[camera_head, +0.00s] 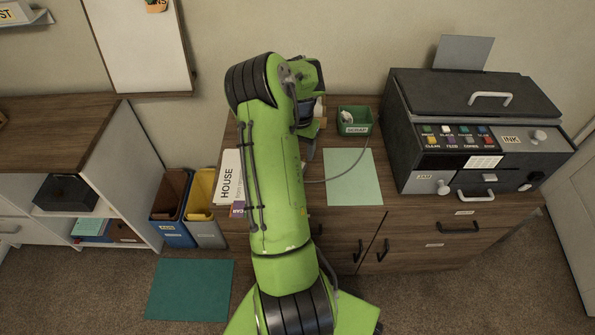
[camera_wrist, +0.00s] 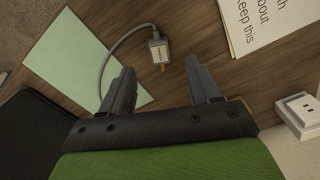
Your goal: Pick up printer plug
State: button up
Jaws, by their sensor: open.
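The printer plug (camera_wrist: 157,50) is a small light-coloured plug with a label and brass-coloured prongs, lying on the wooden desk top in the wrist view. Its grey cable (camera_wrist: 118,46) curves away to the left over a pale green sheet. My gripper (camera_wrist: 159,65) is open and empty, its two dark fingers spread with the plug between and just beyond the tips. The height of the fingers above the desk is hard to tell. In the head view my arm hides the plug; the cable (camera_head: 352,169) shows running right over the sheet.
The pale green sheet (camera_head: 353,183) lies right of my arm, a printed HOUSE paper (camera_head: 227,181) left of it. A green bin (camera_head: 354,121) and the dark printer (camera_head: 440,128) stand further right. A white socket block (camera_wrist: 299,113) shows at right in the wrist view.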

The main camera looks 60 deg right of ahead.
notch_tip(320, 180, down, 8)
jog(key=shift+r+b, duration=0.1)
jog(key=shift+b, duration=1.15)
jog(key=shift+s+r, duration=0.1)
jog(key=shift+c, duration=0.7)
grip_shut()
